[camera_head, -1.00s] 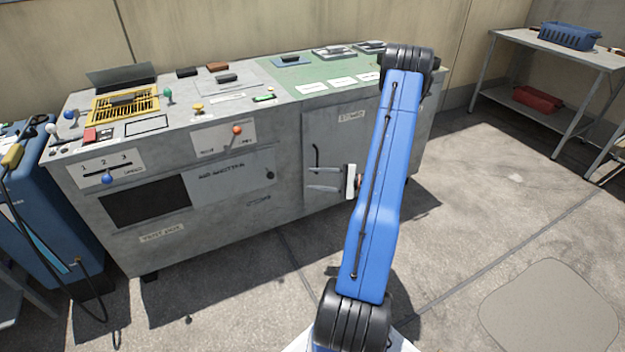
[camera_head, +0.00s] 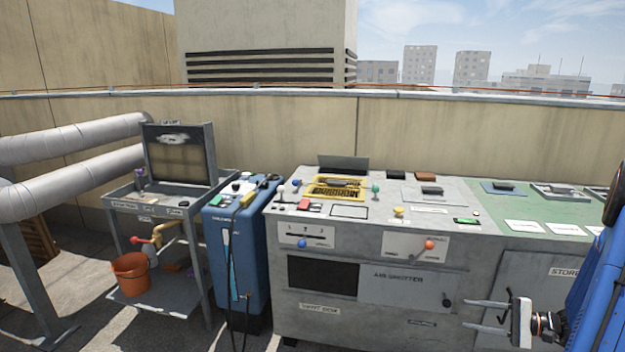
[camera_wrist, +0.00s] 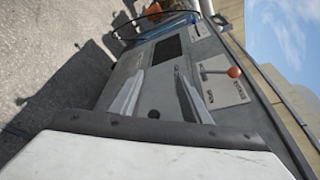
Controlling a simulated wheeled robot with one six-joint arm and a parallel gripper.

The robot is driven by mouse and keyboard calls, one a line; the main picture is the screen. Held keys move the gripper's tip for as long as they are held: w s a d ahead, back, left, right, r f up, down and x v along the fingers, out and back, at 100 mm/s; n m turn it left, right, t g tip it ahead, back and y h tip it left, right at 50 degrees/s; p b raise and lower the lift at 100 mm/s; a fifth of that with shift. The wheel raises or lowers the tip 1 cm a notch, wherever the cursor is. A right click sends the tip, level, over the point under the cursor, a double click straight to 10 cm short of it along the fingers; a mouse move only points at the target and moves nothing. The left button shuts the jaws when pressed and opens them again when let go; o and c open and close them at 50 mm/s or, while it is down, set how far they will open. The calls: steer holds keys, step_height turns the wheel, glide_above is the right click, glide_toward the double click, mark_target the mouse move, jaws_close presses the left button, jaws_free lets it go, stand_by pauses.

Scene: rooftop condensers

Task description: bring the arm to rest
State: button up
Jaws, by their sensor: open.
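My gripper (camera_head: 484,315) is at the lower right of the head view, in front of the grey cabinet (camera_head: 390,330). Its two fingers point left and stand apart with nothing between them. In the wrist view the open fingers (camera_wrist: 157,100) show against the cabinet front, with the orange-knobbed lever (camera_wrist: 233,72) off to the right. My blue arm is at the right edge of the head view and is partly cut off. I cannot tell the exact gap between the fingers and the cabinet front.
A blue unit (camera_head: 240,270) with a hose stands left of the cabinet. Further left is a sink stand (camera_head: 120,205) with an orange bucket (camera_head: 131,273) on its lower shelf. Grey pipes (camera_head: 75,190) run at the far left. A low wall (camera_head: 440,135) closes the back.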

steer(key=s+a+r+n+g+h, duration=0.2)
steer(key=s+a+r+n+g, duration=0.15)
steer(key=a+r, duration=0.4)
steer(key=s+a+r+n+g+h, duration=0.25)
steer(key=s+a+r+g, duration=0.2)
steer(key=a, duration=0.65)
steer(key=s+a+r+n+t+h, duration=0.2)
steer(key=s+r+n+h, duration=0.1)
steer(key=s, duration=0.6)
steer(key=s+a+r+n+t+h, duration=0.2)
steer(key=s+r+h, duration=0.3)
steer(key=s, duration=0.3)
steer(key=shift+s+a+r+n+h, duration=0.15)
steer(key=shift+s+a+n+h, duration=0.4)
steer(key=shift+n, duration=0.35)
steer(key=shift+w, duration=0.15)
